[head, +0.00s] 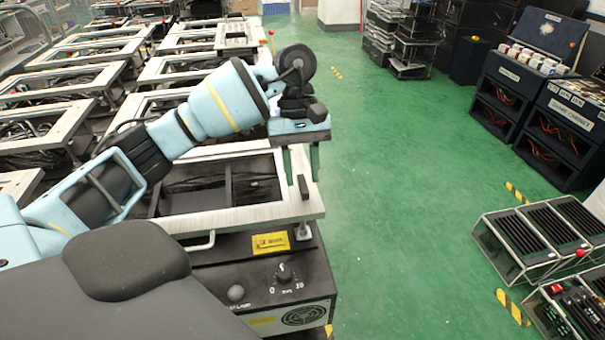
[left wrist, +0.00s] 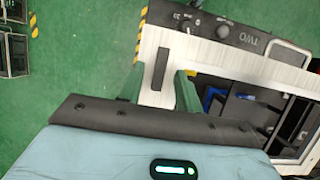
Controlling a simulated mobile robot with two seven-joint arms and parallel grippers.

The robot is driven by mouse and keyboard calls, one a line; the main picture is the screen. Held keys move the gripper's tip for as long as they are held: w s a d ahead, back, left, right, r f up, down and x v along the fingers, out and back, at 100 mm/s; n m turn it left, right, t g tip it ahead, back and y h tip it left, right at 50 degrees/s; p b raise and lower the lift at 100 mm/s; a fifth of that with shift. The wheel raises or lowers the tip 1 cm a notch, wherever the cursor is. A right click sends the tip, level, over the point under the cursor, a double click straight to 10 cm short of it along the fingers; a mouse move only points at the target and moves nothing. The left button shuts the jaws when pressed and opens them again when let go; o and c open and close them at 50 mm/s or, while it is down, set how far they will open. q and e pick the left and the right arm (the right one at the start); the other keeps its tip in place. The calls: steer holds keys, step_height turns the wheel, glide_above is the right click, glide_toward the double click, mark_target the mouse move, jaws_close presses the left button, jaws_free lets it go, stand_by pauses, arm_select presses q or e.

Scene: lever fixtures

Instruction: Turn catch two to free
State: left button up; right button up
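A black bar-shaped lever (head: 303,187), which I take for catch two, stands on the right end of the pale frame (head: 240,218). It also shows in the left wrist view (left wrist: 160,68), where the black panel beyond is marked TWO. My left gripper (head: 301,163) points down above the frame's right end, its green fingers spread. In the left wrist view the left gripper (left wrist: 160,76) has one finger on each side of the lever, with gaps and no visible contact. My right gripper is not in view. I cannot tell the catch's marked positions.
The front panel carries a yellow label (head: 271,243), a dial (head: 284,273) marked 0 and 20, and a round knob (head: 235,293). Several similar frames stand behind at left. Green floor (head: 400,200) is clear to the right, with metal racks (head: 540,240) beyond.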

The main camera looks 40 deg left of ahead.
arm_select(q)
steer(key=shift+s+d+f, duration=0.15)
steer(key=shift+f, duration=0.35)
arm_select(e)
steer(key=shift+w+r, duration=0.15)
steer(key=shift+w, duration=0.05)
arm_select(q)
jaws_close()
